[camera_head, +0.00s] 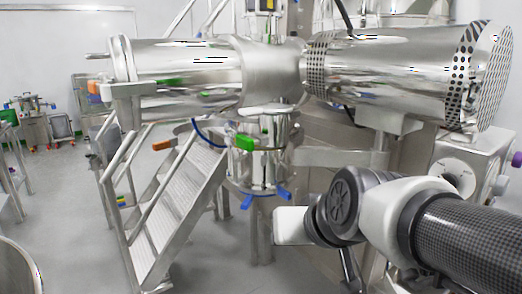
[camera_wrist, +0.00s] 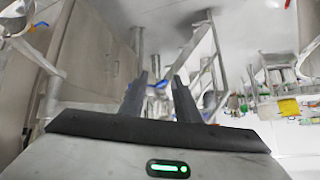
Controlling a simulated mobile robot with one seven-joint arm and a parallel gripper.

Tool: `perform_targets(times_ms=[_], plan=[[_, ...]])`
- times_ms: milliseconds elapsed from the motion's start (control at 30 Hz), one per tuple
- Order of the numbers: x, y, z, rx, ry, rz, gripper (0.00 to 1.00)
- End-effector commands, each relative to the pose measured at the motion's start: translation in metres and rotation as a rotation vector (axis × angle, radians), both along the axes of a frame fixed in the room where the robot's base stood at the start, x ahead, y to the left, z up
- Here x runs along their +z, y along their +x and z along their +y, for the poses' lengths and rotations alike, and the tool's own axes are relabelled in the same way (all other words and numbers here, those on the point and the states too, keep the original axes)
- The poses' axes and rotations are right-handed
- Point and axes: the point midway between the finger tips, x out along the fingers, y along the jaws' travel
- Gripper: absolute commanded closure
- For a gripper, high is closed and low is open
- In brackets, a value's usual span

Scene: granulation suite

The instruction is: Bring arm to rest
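My gripper (camera_wrist: 160,100) shows in the wrist view as two dark fingers standing apart with a gap between them. Nothing is held between the fingers. My arm reaches in from the right in the head view, bent at a dark round joint, in front of the steel machine. The gripper's fingers cannot be made out in the head view. The wrist view is turned, with the steel stairs and rails beyond the fingers.
A large steel machine (camera_head: 190,75) with a perforated drum end (camera_head: 488,75) fills the upper middle and right. Steel stairs (camera_head: 178,215) stand at centre left. A steel vessel with blue clamps (camera_head: 262,165) hangs below the machine. Grey floor (camera_head: 70,220) is clear at left.

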Motion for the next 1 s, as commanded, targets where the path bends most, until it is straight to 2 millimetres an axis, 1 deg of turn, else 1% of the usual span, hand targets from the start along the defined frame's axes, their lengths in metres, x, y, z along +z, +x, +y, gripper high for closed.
perform_targets(times_ms=[33, 100, 267, 300, 333, 500, 633, 700, 800, 1000], plan=[[-0.005, -0.022, -0.020, -0.026, -0.031, 0.049, 0.71], [-0.014, -0.050, -0.043, -0.062, -0.072, 0.124, 0.71], [-0.031, -0.112, -0.089, -0.162, -0.155, 0.276, 0.71], [-0.006, -0.112, -0.089, -0.160, -0.157, 0.284, 0.71], [0.005, -0.111, -0.088, -0.157, -0.156, 0.284, 0.71], [0.053, -0.111, -0.087, -0.153, -0.156, 0.283, 0.71], [0.086, -0.110, -0.086, -0.152, -0.155, 0.282, 0.71], [0.097, -0.110, -0.086, -0.151, -0.155, 0.282, 0.71], [0.105, -0.110, -0.086, -0.151, -0.155, 0.282, 0.71], [0.103, -0.110, -0.086, -0.151, -0.154, 0.282, 0.71]])
